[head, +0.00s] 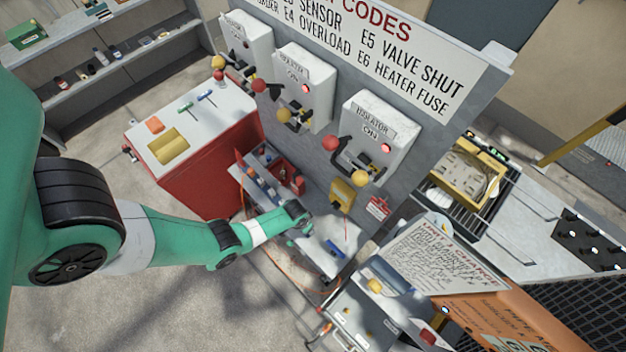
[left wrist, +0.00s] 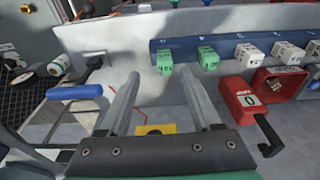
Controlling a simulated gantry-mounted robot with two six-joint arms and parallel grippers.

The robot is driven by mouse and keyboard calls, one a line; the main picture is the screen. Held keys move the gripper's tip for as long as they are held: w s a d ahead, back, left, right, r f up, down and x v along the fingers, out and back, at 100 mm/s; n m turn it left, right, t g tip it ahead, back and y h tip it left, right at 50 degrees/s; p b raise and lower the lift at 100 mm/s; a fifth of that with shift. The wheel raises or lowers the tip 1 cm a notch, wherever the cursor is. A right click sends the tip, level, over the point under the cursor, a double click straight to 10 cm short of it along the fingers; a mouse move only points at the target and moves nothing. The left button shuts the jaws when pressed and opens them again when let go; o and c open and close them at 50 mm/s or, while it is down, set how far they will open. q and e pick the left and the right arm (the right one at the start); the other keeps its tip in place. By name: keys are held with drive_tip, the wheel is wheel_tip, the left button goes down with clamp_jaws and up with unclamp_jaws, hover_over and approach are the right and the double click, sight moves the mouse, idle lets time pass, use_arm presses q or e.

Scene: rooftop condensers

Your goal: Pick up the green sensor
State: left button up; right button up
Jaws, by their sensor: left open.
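In the left wrist view, two green blocks sit side by side along a blue strip: a left one (left wrist: 164,62) and a right one (left wrist: 208,58). Both are small and cube-like with dark marks on the front; I cannot tell which is the sensor. My left gripper (left wrist: 158,80) is open and empty. The left block appears between its fingertips, seemingly a little beyond them; the right one lies outside the right finger. In the head view my left gripper (head: 304,226) is low over the bench below the isolator panel, and the green blocks cannot be made out there.
Several white blocks (left wrist: 245,54) continue the row rightward. A red switch box (left wrist: 250,100) with a black lever stands close at right. A red cabinet (head: 205,160) stands beside the bench, and isolators (head: 375,135) hang above.

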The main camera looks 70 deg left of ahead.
use_arm(q)
drive_tip(key=f+b, duration=0.1)
drive_tip(key=f, duration=0.1)
drive_tip(key=a+f+b, duration=0.1)
drive_tip(key=b, duration=0.1)
drive_tip(key=f+b, duration=0.2)
drive_tip(key=shift+w+a+f, duration=0.2)
drive_tip(key=shift+w+f, duration=0.15)
drive_tip(key=shift+w, duration=0.05)
drive_tip(key=shift+w+f, duration=0.1)
drive_tip(key=shift+f, duration=0.15)
drive_tip(key=shift+r, duration=0.15)
clamp_jaws()
